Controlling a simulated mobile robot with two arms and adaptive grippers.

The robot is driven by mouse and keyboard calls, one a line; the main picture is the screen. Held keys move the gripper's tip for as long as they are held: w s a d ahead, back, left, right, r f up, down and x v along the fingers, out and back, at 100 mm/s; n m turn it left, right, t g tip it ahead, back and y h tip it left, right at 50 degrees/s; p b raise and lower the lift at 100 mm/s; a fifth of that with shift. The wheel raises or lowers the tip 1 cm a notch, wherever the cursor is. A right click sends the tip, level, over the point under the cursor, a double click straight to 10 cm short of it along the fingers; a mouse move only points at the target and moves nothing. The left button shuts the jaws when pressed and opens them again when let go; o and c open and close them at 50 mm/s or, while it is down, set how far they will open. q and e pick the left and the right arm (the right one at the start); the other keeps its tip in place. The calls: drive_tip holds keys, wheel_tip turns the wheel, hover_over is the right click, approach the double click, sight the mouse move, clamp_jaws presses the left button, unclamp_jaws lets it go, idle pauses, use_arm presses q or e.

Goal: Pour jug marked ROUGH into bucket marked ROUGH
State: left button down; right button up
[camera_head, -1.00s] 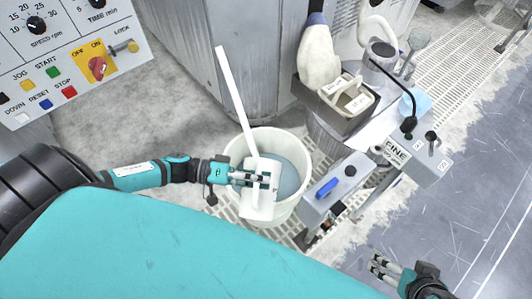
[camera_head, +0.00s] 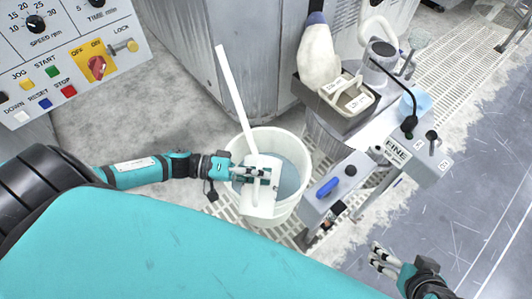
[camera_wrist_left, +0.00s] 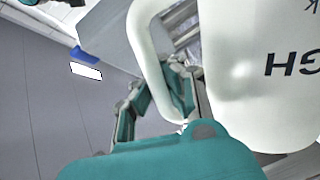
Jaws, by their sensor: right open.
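A white jug (camera_head: 258,203) is held over the mouth of a white bucket (camera_head: 296,211). In the left wrist view, the jug (camera_wrist_left: 245,70) fills the right side, and dark letters ending in GH show upside down on it. My left gripper (camera_head: 250,172) is shut on the jug's handle; in the wrist view its fingers (camera_wrist_left: 165,100) sit on either side of the handle. Greyish-blue liquid (camera_head: 293,182) shows inside the bucket. No marking on the bucket is visible. My right gripper (camera_head: 378,258) is open and empty at the lower right, away from the jug.
A white stick (camera_head: 233,90) leans up from the bucket. Right of it stand a machine unit marked FINE (camera_head: 397,154), a grey box with a blue handle (camera_head: 328,187), and a white bottle (camera_head: 317,60). A control panel (camera_head: 65,50) is at upper left. Floor at right is clear.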

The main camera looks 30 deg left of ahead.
use_arm(q)
drive_tip(key=shift+w+a, duration=0.1)
drive_tip(key=shift+w, duration=0.25)
use_arm(e)
drive_tip(key=shift+d, duration=0.2)
use_arm(q)
drive_tip(key=shift+w+a+n, duration=0.3)
drive_tip(key=shift+w+n, duration=0.2)
drive_tip(key=shift+w, duration=0.3)
use_arm(e)
drive_tip(key=shift+w+a+r, duration=0.15)
drive_tip(key=shift+w+a, duration=0.05)
drive_tip(key=shift+w, duration=0.1)
use_arm(q)
drive_tip(key=shift+w+a+r, duration=0.1)
drive_tip(key=shift+w+a, duration=0.05)
drive_tip(key=shift+w, duration=0.25)
use_arm(e)
drive_tip(key=shift+w+d, duration=0.1)
